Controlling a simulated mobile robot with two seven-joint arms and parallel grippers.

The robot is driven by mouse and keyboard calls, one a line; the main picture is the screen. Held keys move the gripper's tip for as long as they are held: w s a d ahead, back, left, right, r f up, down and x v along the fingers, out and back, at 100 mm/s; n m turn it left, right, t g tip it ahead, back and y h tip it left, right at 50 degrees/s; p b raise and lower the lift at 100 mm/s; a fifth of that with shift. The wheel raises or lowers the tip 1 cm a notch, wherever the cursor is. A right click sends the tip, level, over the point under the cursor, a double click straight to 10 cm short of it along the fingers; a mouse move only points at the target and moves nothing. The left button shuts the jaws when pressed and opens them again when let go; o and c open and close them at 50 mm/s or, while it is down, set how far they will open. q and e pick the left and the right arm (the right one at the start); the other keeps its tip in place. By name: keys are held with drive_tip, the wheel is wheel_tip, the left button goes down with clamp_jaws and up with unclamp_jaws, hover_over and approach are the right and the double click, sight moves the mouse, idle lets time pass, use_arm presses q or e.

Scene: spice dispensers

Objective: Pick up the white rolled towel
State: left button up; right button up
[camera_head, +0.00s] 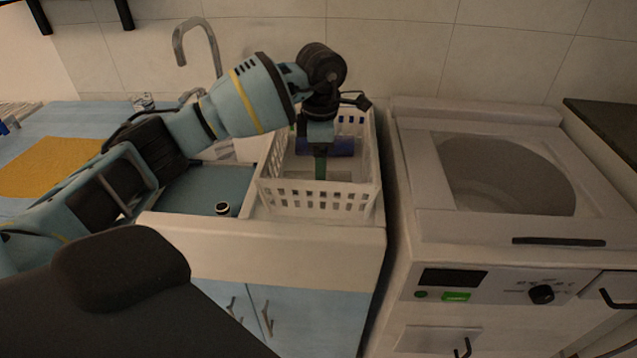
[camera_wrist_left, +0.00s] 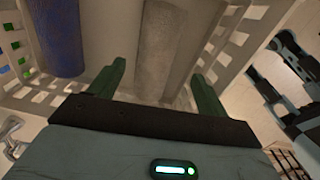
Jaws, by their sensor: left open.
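The white rolled towel (camera_wrist_left: 165,45) lies in the white slotted basket (camera_head: 318,198), and its near end reaches between my left gripper's fingers in the left wrist view. My left gripper (camera_wrist_left: 158,72) is open, with one green finger on each side of the towel; whether they touch it I cannot tell. In the head view my left gripper (camera_head: 320,165) points down inside the basket. There the white towel is hard to tell from the pale basket. A blue rolled towel (camera_wrist_left: 58,38) lies to the left of the white one in the wrist view. My right gripper is not in view.
The basket's walls stand close around the gripper. A sink (camera_head: 205,190) with a tap (camera_head: 197,42) is to the left of the basket. A white washing machine (camera_head: 505,205) stands to the right. A yellow mat (camera_head: 50,167) lies on the blue counter at far left.

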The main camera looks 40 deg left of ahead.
use_arm(q)
drive_tip(key=shift+w+a+f, duration=0.1)
drive_tip(key=shift+a+f, duration=0.05)
drive_tip(key=shift+f, duration=0.9)
drive_tip(key=shift+a+f, duration=0.15)
drive_tip(key=shift+f, duration=0.9)
drive_tip(key=shift+w+a+f, duration=0.1)
drive_tip(key=shift+a+f, duration=0.05)
drive_tip(key=shift+f, duration=0.9)
drive_tip(key=c, duration=1.1)
